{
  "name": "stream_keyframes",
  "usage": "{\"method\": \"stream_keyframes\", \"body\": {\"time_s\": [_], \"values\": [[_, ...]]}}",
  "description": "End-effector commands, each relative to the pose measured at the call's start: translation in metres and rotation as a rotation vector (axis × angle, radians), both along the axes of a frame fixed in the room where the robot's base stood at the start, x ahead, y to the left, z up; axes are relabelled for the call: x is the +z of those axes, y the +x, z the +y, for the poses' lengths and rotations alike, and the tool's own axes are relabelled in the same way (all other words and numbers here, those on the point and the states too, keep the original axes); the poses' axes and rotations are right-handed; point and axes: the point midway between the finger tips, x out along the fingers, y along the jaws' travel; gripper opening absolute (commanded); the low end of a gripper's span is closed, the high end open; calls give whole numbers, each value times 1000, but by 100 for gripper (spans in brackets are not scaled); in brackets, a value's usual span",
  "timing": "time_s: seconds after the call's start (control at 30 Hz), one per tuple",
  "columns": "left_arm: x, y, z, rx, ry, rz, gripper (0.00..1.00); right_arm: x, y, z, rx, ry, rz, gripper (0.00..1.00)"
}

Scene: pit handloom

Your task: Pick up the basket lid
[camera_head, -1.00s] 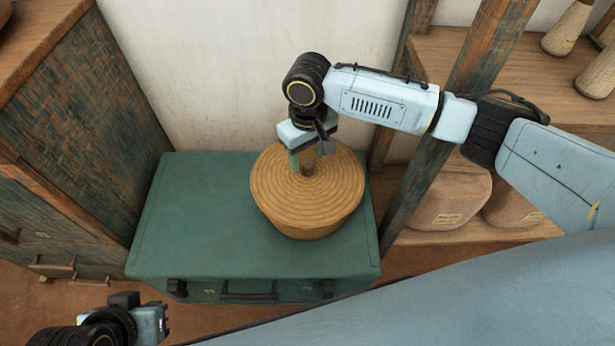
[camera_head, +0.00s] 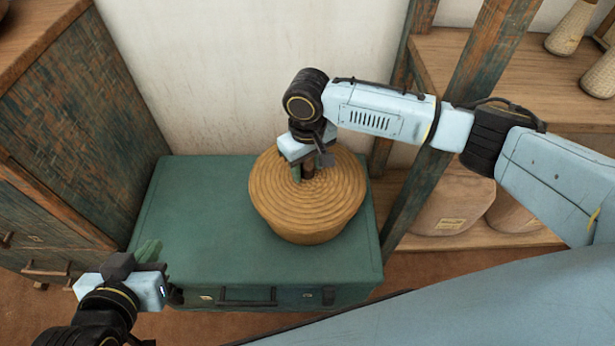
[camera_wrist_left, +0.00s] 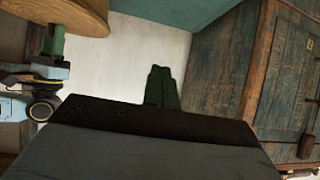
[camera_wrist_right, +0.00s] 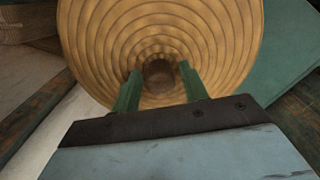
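The round woven basket lid (camera_head: 330,190) sits on top of the tan basket (camera_head: 310,236), with a dark knob (camera_wrist_right: 158,76) at its centre. My right gripper (camera_head: 305,174) has come down over the lid. In the right wrist view its green fingers (camera_wrist_right: 160,82) stand on either side of the knob, with narrow gaps; it looks open around the knob. My left gripper (camera_head: 150,251) is empty, low at the left near the chest's front edge. In the left wrist view its fingers (camera_wrist_left: 163,86) are together.
The basket stands on a green chest (camera_head: 195,215), whose left part is clear. A worn wooden cabinet (camera_head: 85,110) stands at the left. A wooden post (camera_head: 425,180) and shelves (camera_head: 450,60) with jars are at the right.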

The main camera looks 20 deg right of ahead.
Motion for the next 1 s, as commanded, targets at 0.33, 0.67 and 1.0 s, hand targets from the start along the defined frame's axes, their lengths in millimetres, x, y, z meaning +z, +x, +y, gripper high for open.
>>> {"method": "stream_keyframes", "body": {"time_s": [0.33,0.67,1.0], "values": [[0,0,0,0,0,2,0,0,0,0,0,0,-1,3],[-1,-1,0,1,3,11,0,3,0,0,0,0,-1,0],[-27,-31,16,23,60,240,0,22,0,0,1,0,-1,0]]}}
